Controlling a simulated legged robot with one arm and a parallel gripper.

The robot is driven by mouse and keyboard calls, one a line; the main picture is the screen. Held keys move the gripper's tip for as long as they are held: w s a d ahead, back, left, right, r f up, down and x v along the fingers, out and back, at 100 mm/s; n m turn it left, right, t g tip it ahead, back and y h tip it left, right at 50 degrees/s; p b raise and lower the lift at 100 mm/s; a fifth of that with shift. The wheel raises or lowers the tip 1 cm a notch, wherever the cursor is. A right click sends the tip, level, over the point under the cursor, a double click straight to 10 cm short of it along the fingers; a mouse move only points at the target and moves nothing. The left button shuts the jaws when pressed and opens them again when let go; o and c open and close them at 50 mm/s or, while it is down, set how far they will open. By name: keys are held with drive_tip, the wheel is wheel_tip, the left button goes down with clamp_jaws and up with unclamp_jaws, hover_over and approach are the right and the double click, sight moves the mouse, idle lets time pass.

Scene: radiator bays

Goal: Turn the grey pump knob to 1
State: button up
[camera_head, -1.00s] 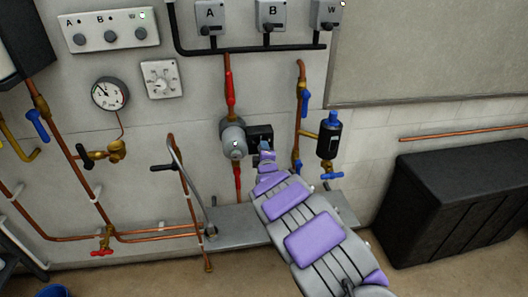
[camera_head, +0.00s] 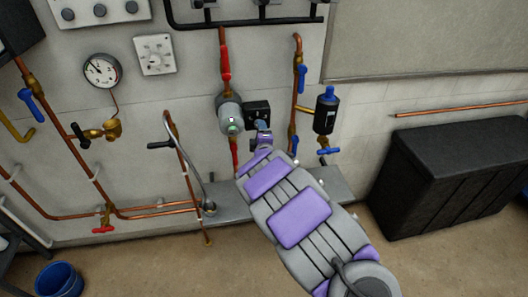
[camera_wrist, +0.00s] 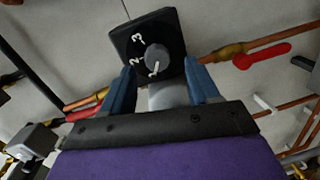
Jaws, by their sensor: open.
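The grey pump knob (camera_wrist: 157,57) sits on a black control box (camera_wrist: 150,42) with white numerals 1, 2 and 3 around it. In the wrist view the knob is ahead of my gripper (camera_wrist: 161,68), between the lines of its two blue fingers. The fingers are open and spread, one on each side of the knob; I cannot tell if they touch it. The knob's pointer setting is unclear. In the head view the box (camera_head: 257,112) is on the right of the grey pump (camera_head: 230,117), with my gripper (camera_head: 262,128) just in front, hiding its lower part.
Copper pipes, a pressure gauge (camera_head: 102,70) and a wall dial (camera_head: 154,54) are to the left. A black cylinder (camera_head: 326,112) with a blue top hangs right of the pump. A grey ledge (camera_head: 335,183) runs below. A black storage box (camera_head: 450,180) stands right, a blue bucket (camera_head: 59,280) left.

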drive_tip(key=p+v, duration=0.2)
drive_tip(key=v, duration=1.1)
drive_tip(key=shift+s+p, duration=0.15)
drive_tip(key=shift+p, duration=0.15)
drive_tip(key=s+d+r+m+g+h, duration=0.1)
drive_tip(key=s+d+m+g+h, duration=0.25)
drive_tip(key=s+d+m, duration=0.35)
drive_tip(key=s+d+r+m+g+h, duration=0.15)
drive_tip(key=d+m+g, duration=0.25)
drive_tip(key=d, duration=0.5)
drive_tip(key=s+d+r+m+g, duration=0.1)
drive_tip(key=s+m+g, duration=0.3)
drive_tip(key=s, duration=1.1)
drive_tip(key=shift+d+r+g, duration=0.4)
drive_tip(key=shift+d+g, duration=0.05)
drive_tip(key=shift+d, duration=0.4)
drive_tip(key=s+r+m+g, duration=0.1)
drive_tip(key=s+g, duration=0.1)
drive_tip(key=s, duration=0.5)
drive_tip(key=s+r+m+g+y, duration=0.1)
drive_tip(key=s+r+g, duration=0.1)
drive_tip(key=s, duration=0.6)
drive_tip(key=s+r+m+g, duration=0.1)
drive_tip(key=s+r+m, duration=0.1)
drive_tip(key=s, duration=0.5)
drive_tip(key=shift+s+d+g+y, duration=0.2)
drive_tip(key=shift+d+g+y, duration=0.1)
drive_tip(key=shift+d+g, duration=0.1)
